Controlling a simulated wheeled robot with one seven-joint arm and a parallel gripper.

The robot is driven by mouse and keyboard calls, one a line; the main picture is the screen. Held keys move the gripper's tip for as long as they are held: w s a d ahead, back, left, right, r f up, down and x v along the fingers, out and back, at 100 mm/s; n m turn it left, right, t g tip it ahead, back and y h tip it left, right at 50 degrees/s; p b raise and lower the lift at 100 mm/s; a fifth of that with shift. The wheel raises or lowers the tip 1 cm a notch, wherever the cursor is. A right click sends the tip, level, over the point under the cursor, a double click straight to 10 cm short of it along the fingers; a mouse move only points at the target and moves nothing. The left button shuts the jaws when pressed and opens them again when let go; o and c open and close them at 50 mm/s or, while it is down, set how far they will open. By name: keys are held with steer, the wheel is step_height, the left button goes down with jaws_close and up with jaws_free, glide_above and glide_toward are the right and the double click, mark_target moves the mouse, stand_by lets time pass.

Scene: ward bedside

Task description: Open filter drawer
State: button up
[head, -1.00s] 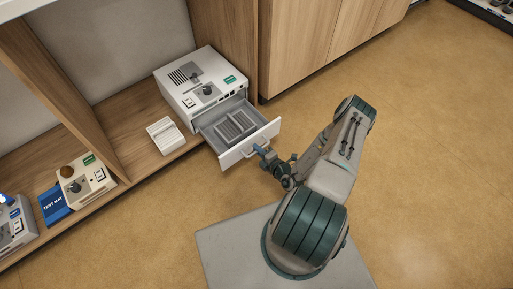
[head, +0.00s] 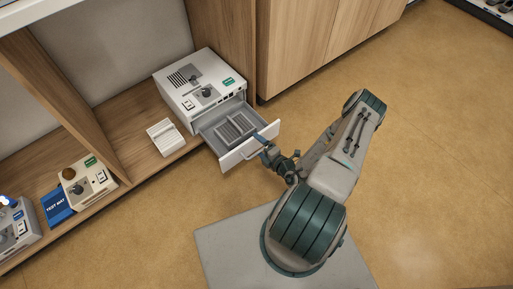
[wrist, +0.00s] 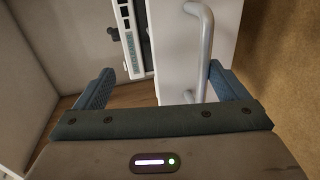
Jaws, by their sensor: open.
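The filter drawer (head: 250,147) stands pulled out from the front of a white machine (head: 203,78) on the shelf. A grey ribbed filter (head: 236,130) lies inside it. In the wrist view, the drawer front (wrist: 178,60) and its light bar handle (wrist: 206,40) show between and ahead of the fingers. I cannot tell whether a finger touches the handle.
A white ribbed block (head: 165,137) sits on the shelf left of the machine. Further left are a small device (head: 87,185), a blue test mat (head: 57,206) and another device (head: 14,228). A wooden cabinet (head: 310,40) stands to the right. The floor (head: 430,170) on the right is clear.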

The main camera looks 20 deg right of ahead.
steer(key=shift+o, duration=0.2)
steer(key=shift+s+d+r+p, duration=0.15)
steer(key=shift+s+d+r, duration=0.15)
steer(key=shift+d+r, duration=0.35)
steer(key=shift+s+d+r+p, duration=0.15)
steer(key=shift+s+d+r, duration=0.15)
steer(key=shift+d+r, duration=0.3)
steer(key=shift+s+d+r, duration=0.6)
steer(key=shift+s+d, duration=0.05)
steer(key=shift+d, duration=0.15)
steer(key=c, duration=1.1)
steer(key=s+d+r, duration=0.1)
steer(key=s+d+p, duration=0.1)
steer(key=s+d+r, duration=0.1)
steer(key=d, duration=0.1)
steer(key=shift+s+r+p, duration=0.3)
steer(key=shift+s+p, duration=0.05)
